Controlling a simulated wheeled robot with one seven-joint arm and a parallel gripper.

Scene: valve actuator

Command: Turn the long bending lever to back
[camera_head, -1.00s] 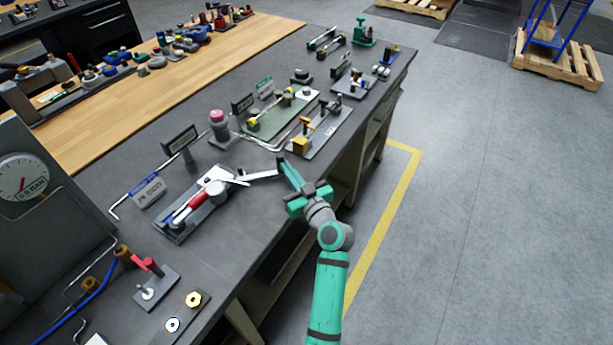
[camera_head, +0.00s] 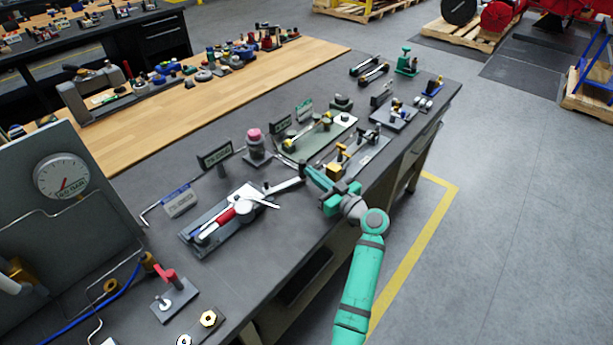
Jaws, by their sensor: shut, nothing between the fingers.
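The bending tool (camera_head: 216,220) sits on a dark base plate on the bench, left of my gripper. It has a red-gripped handle (camera_head: 226,217) along its base and a pale round head (camera_head: 243,206). A long grey lever (camera_head: 285,187) reaches from the head to the right, toward my gripper. My gripper (camera_head: 304,168) is shut and empty at the lever's outer end. Its dark tips look beside or just behind that end; I cannot tell whether they touch it.
A pink-topped pot (camera_head: 255,145) and a small sign (camera_head: 215,155) stand behind the tool. A plate with a yellow block (camera_head: 337,155) lies close behind my gripper. A red-handled valve (camera_head: 172,280) stands at the front left. The bench front between them is clear.

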